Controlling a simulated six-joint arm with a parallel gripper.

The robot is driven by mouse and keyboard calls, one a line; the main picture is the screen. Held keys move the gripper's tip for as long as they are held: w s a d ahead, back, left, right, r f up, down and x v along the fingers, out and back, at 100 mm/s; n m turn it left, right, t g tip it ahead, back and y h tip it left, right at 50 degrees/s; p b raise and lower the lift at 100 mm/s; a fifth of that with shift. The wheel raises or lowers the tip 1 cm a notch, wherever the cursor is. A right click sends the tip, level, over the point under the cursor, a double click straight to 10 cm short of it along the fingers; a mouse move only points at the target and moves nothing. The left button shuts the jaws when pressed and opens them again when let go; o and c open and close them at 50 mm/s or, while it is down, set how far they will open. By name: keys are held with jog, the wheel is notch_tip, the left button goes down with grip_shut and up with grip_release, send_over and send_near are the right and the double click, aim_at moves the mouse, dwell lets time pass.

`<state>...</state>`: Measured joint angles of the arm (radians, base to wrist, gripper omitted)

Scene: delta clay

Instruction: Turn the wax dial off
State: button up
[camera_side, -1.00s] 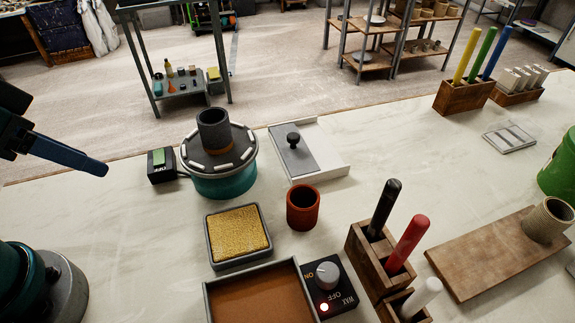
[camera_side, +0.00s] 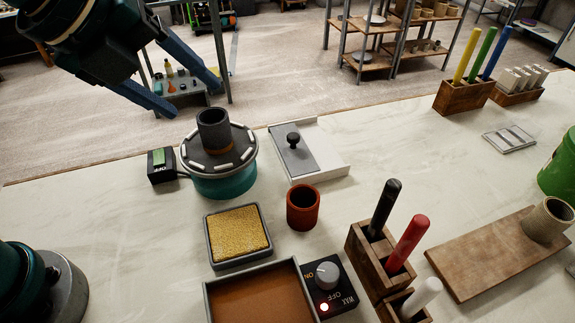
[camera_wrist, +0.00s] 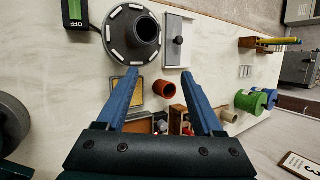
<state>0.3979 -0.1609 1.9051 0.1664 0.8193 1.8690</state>
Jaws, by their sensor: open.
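The wax dial (camera_side: 328,274) is a grey knob on a black box (camera_side: 335,297) marked ON, OFF and WAX, at the bottom middle of the side view. A small red light (camera_side: 323,307) glows on the box. The box stands between the brown-bottomed tray and the wooden pen holder. My gripper (camera_side: 190,98) is open and empty, high at the upper left, well away from the dial. In the wrist view my gripper's two blue fingers (camera_wrist: 162,82) stand wide apart. The dial shows only small and partly hidden there, between the fingers, low down.
A brown-bottomed tray (camera_side: 205,304) and a gold sponge pad (camera_side: 238,234) lie left of the dial. A wooden holder (camera_side: 362,252) with black and red pens stands close on its right. A red-brown cup (camera_side: 303,207) and a teal turntable (camera_side: 222,185) with a dark cylinder stand farther back.

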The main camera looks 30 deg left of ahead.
jog(key=d+f+m+g+h, duration=0.1)
jog(key=d+f+m, duration=0.4)
jog(key=d+m, duration=0.6)
jog(key=m+g, duration=0.2)
jog(key=m, duration=0.2)
send_over(329, 272)
jog(key=s+a, duration=0.1)
jog(key=s, duration=0.1)
notch_tip(329, 272, down, 8)
jog(key=shift+a+r, duration=0.15)
jog(key=shift+f, duration=0.25)
jog(key=shift+x, duration=2.2)
jog(key=shift+r, duration=0.1)
grip_shut()
